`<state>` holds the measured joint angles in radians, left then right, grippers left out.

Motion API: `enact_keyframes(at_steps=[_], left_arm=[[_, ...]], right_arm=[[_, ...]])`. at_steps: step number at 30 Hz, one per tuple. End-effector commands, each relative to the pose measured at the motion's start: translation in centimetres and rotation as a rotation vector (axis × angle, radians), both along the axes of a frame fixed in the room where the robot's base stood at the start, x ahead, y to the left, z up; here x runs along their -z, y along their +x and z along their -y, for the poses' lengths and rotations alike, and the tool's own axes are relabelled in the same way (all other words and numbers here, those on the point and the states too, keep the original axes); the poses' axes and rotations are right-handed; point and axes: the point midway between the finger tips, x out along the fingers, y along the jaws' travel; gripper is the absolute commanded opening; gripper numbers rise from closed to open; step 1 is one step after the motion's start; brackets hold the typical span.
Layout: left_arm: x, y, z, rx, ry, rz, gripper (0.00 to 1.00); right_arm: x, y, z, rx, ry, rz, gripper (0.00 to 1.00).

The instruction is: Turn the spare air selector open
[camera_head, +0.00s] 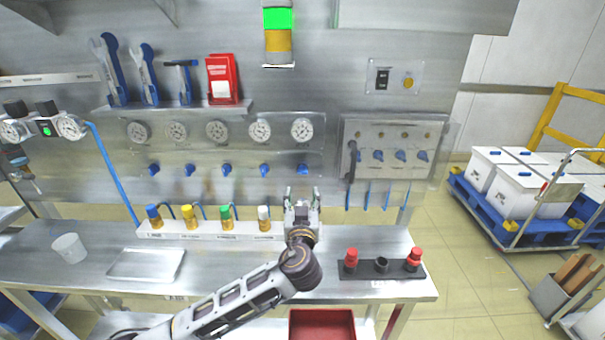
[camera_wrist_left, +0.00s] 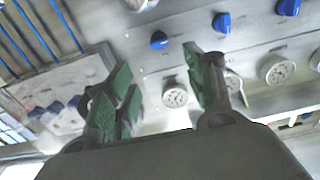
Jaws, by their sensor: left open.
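A row of blue selector knobs runs under round gauges on the steel wall panel; the rightmost blue knob (camera_head: 303,169) also shows in the left wrist view (camera_wrist_left: 159,40). A smaller panel (camera_head: 350,130) to the right carries several more blue knobs (camera_head: 378,156). The labels are too small to read, so I cannot tell which knob is the spare air selector. My left gripper (camera_head: 302,192) is open and empty, just below the rightmost knob in the head view. In the wrist view its green-padded fingers (camera_wrist_left: 163,85) stand apart, with that knob beyond the gap. My right gripper is not in view.
Below stands a bench (camera_head: 215,276) with a white rack (camera_head: 182,231) of coloured-cap bottles, a white cup (camera_head: 69,248), a tray (camera_head: 146,264) and a black holder (camera_head: 364,270) with red-topped items. A shelf (camera_head: 180,107) of tools juts out above the gauges.

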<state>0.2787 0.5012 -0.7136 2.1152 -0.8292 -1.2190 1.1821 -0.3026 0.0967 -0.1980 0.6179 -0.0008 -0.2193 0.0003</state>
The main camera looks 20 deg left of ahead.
Motion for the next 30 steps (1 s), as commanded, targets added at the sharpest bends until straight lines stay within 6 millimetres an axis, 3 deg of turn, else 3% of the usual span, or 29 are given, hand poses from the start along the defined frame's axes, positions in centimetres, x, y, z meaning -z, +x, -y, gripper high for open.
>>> enact_keyframes(at_steps=[11,20,30], left_arm=[[-0.1,1.6,-0.5,-0.001,0.001,0.001,0.53],[-0.2,4.6,-1.3,-0.001,0.002,0.000,0.53],[-0.2,8.0,-2.4,-0.003,0.001,0.001,0.53]], right_arm=[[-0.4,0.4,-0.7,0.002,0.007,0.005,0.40],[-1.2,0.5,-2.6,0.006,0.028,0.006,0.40],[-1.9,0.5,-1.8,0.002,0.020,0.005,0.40]])
